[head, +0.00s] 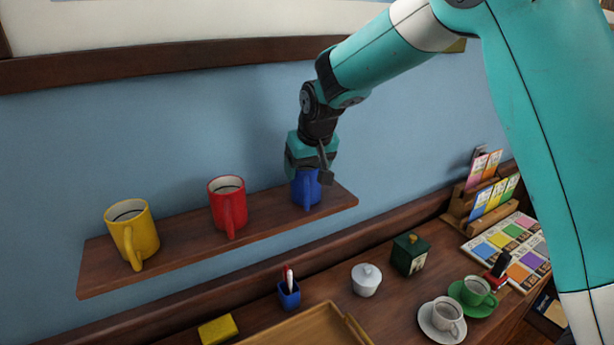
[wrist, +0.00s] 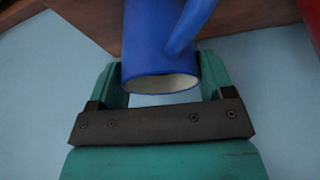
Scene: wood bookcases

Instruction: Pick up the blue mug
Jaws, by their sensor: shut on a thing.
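The blue mug (head: 306,189) is at the right end of the wooden wall shelf, beside the red mug. My gripper (head: 311,172) reaches down over it from above and is shut on it. In the wrist view the blue mug (wrist: 158,50) sits between the two teal fingers of my gripper (wrist: 160,78), with its rim and pale inside towards the palm and its handle off to the right. The head view shows the mug upright, its top partly hidden by my gripper. I cannot tell whether its base touches the shelf.
A red mug (head: 228,207) and a yellow mug (head: 132,232) stand further left on the shelf (head: 180,245). Below, the desk holds a white lidded pot (head: 366,280), a green box (head: 409,254), cups and a wooden tray (head: 300,330). The blue wall is close behind.

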